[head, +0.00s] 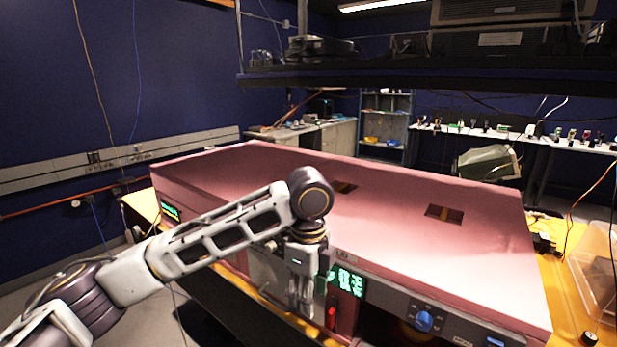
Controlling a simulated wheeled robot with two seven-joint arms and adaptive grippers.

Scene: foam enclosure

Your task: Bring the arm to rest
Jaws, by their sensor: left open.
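My left arm reaches in from the lower left of the head view, and its wrist bends down at the front of a large pink foam enclosure (420,235). My left gripper (301,312) points downward, open and empty, in front of the enclosure's front panel. Its fingers are small in the picture, and I cannot tell whether they touch the panel. Beside it on the panel are a green lit display (347,281), a red switch (332,318) and a blue knob (424,321). My right gripper is not in view.
The enclosure stands on a yellow bench (567,297). The enclosure's top has two rectangular openings, one of them at the right (444,214). A clear plastic bin (596,265) stands at the right edge. A dark shelf (420,76) hangs above. Floor at the lower left is clear.

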